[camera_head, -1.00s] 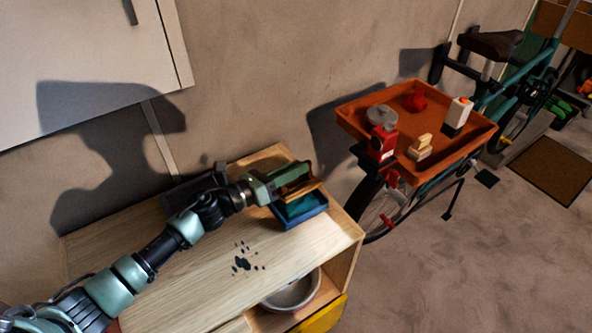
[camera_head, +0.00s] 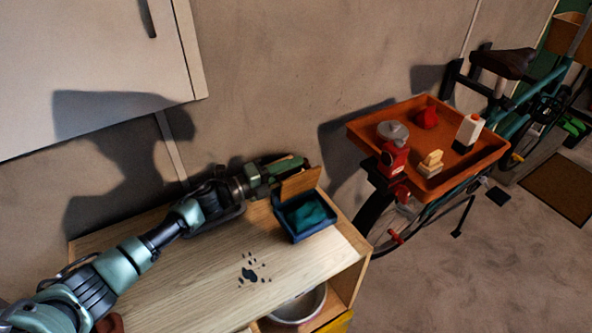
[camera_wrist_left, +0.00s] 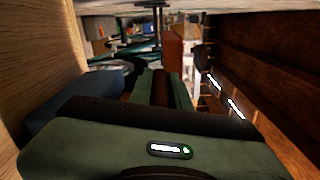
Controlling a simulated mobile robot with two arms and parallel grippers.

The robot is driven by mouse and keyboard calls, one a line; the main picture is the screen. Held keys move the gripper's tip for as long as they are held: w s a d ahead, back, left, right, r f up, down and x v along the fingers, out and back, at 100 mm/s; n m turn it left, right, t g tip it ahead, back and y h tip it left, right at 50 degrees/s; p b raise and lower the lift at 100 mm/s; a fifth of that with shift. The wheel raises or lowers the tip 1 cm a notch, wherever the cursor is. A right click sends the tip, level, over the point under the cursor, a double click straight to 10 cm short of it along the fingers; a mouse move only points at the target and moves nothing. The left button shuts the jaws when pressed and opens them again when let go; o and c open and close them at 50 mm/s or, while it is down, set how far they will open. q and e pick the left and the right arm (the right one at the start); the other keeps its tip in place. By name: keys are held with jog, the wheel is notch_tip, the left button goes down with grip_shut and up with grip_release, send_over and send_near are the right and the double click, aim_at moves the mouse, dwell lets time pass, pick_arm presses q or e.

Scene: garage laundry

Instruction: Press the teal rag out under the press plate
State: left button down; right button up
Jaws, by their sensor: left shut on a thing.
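The teal rag (camera_head: 306,214) lies crumpled in a blue tray (camera_head: 297,238) at the bench's right end, uncovered in the head view. The wooden press plate (camera_head: 301,182) stands raised and tilted along the tray's back edge. My left gripper (camera_head: 294,165) is at the plate's upper edge, behind the tray, and is shut on the plate. In the left wrist view the green fingers (camera_wrist_left: 158,88) close around a brown strip, and part of the blue tray (camera_wrist_left: 65,103) shows to their left. The exact grip is partly hidden. My right gripper is out of view.
A pale bowl (camera_head: 300,304) sits on the shelf below. An orange tray (camera_head: 400,130) with several items rests on the bicycle at right. A white cabinet (camera_head: 90,70) hangs upper left.

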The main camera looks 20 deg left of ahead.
pick_arm(q)
jog(key=shift+w+a+f+n, duration=0.3)
jog(key=shift+a+f+n, duration=0.15)
jog(key=shift+n, duration=0.4)
jog(key=shift+w+a+f+n, duration=0.3)
jog(key=shift+a+n, duration=0.15)
jog(key=shift+n, duration=0.4)
jog(key=c, duration=1.3)
grip_release()
jog(key=shift+a, duration=0.1)
jog(key=shift+s+r, duration=0.1)
jog(key=shift+r, duration=0.05)
jog(key=b+v, duration=0.2)
jog(key=v, duration=0.6)
